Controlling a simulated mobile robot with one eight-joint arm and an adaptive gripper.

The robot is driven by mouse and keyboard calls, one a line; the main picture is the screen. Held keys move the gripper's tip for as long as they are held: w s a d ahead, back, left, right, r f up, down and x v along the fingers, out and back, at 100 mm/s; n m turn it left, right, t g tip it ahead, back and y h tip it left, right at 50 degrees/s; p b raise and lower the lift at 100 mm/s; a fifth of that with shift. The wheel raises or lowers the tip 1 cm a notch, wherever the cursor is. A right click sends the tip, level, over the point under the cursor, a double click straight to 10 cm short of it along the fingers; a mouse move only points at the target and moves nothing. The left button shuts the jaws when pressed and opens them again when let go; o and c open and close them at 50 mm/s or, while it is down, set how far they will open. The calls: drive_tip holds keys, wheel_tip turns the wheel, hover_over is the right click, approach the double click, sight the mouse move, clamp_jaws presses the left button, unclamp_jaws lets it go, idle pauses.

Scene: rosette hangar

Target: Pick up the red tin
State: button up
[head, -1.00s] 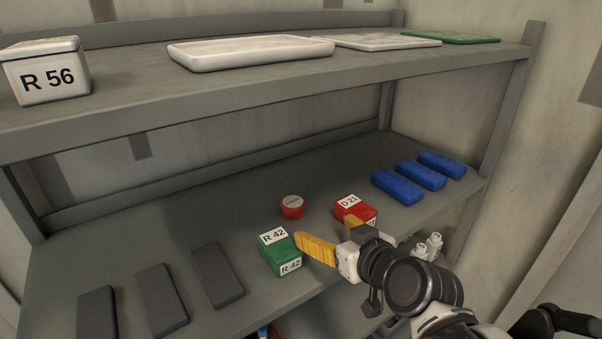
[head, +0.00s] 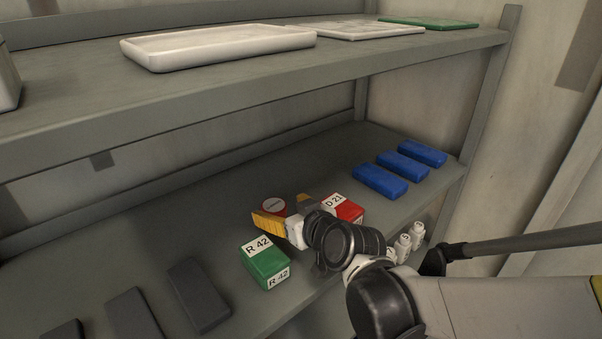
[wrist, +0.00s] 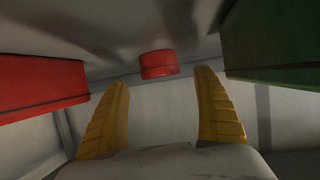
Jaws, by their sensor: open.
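The red tin (head: 273,205) is small and round with a pale label on top. It stands on the lower shelf, partly covered by a yellow finger in the head view. My gripper (head: 277,208) is open, its yellow fingers low over the shelf and pointing toward the tin. In the wrist view the tin (wrist: 159,64) shows just beyond the fingertips of my gripper (wrist: 162,78), roughly centred between them. Nothing is held. Whether a finger touches the tin cannot be told.
A red box marked D 21 (head: 343,208) and a green box marked R 42 (head: 265,263) flank my gripper closely. Blue blocks (head: 380,181) lie at the right, dark grey blocks (head: 198,295) at the left. The upper shelf (head: 250,74) overhangs, holding trays.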

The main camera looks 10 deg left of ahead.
sight(275, 206)
drive_tip(key=x, duration=0.4)
drive_tip(key=shift+w+a+f, duration=0.1)
drive_tip(key=shift+w+a, duration=0.15)
drive_tip(key=shift+a, duration=0.05)
drive_tip(key=shift+s, duration=0.1)
drive_tip(key=c, duration=1.3)
